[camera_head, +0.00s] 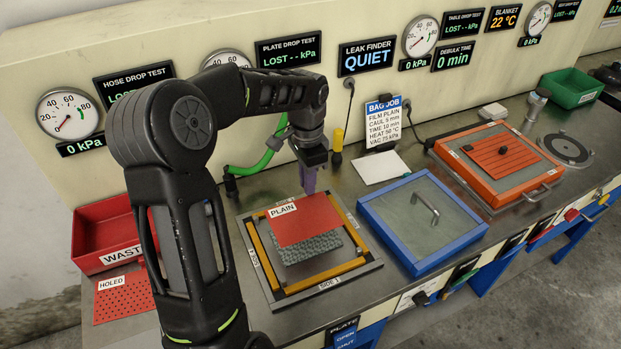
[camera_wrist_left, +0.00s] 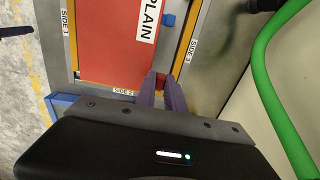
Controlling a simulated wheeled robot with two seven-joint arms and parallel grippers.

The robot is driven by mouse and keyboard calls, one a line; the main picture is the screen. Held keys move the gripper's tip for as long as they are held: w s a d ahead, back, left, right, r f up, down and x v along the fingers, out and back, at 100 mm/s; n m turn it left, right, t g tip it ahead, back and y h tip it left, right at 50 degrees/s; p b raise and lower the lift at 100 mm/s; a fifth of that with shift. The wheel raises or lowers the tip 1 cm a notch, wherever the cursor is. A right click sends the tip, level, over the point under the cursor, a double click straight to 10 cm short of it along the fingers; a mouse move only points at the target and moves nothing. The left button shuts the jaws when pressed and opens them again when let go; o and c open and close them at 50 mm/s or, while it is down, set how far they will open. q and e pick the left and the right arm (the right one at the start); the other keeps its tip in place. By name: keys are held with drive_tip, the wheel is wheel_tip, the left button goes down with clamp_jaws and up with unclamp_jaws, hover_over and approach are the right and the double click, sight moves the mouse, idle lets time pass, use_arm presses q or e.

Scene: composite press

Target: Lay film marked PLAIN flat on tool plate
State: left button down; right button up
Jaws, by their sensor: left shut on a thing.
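The red film marked PLAIN (camera_head: 304,222) is over the tool plate (camera_head: 347,284), above a grey woven stack (camera_head: 318,251) whose front part shows uncovered. The film looks flat; I cannot tell whether it touches the stack. My left gripper (camera_head: 309,190) is at the film's back edge, its purple fingers pointing down. In the left wrist view the left gripper (camera_wrist_left: 161,82) is shut on a small red piece at the edge of the film (camera_wrist_left: 108,45). The plate has yellow strips along its sides and SIDE labels. My right gripper is not in view.
A red WASTE bin (camera_head: 107,222) and red HOLED film (camera_head: 124,296) lie left. A blue-framed panel with a handle (camera_head: 421,222) is close right of the plate. An orange press unit (camera_head: 499,162) is farther right. A green hose (camera_head: 262,160) curves behind the plate, near my left arm.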

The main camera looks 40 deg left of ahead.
use_arm(q)
drive_tip(key=shift+w+d, duration=0.15)
drive_tip(key=shift+d, duration=0.05)
idle(0.3)
drive_tip(key=shift+f+b, duration=2.05)
drive_tip(key=shift+f, duration=1)
drive_tip(key=shift+f+b, duration=0.3)
drive_tip(key=shift+f, duration=0.35)
drive_tip(key=c, duration=1.3)
unclamp_jaws()
drive_tip(key=shift+c, duration=0.2)
wheel_tip(320, 180, up, 8)
drive_tip(key=shift+f+b, duration=0.1)
drive_tip(key=shift+b, duration=0.35)
